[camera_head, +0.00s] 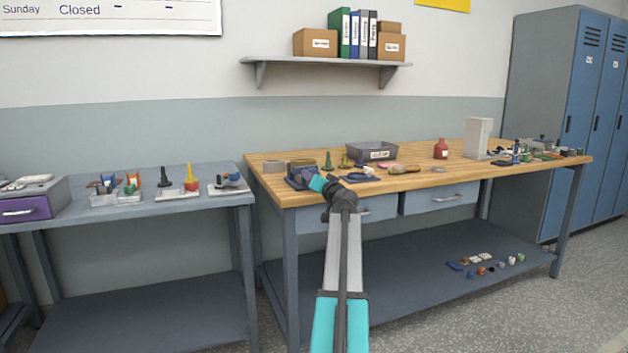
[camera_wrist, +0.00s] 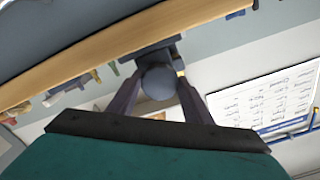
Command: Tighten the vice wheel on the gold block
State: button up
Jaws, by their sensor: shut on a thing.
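The vice (camera_head: 298,181) is a dark blue-grey body at the left end of the wooden bench. In the wrist view, its round dark wheel (camera_wrist: 158,84) sits between the two fingers of my gripper (camera_wrist: 158,80), which is shut on it. The vice body (camera_wrist: 150,55) shows behind the wheel at the bench edge. A small yellow patch (camera_wrist: 180,67) beside the wheel may be the gold block, but I cannot tell. In the head view my teal wrist hides the wheel and part of the vice, and I cannot see the jaws clearly.
The wooden bench (camera_head: 450,178) holds a grey bin (camera_head: 371,152), a red bottle (camera_head: 440,149) and several small tools near the vice. Blue lockers (camera_head: 577,120) stand at the right.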

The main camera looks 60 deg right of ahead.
dwell(0.4)
jog(key=o, duration=1)
jog(key=shift+o, duration=0.2)
jog(key=shift+s+a, duration=0.1)
jog(key=p+v, duration=0.1)
jog(key=v, duration=1.2)
jog(key=shift+s+a, duration=0.2)
jog(key=shift+s, duration=0.05)
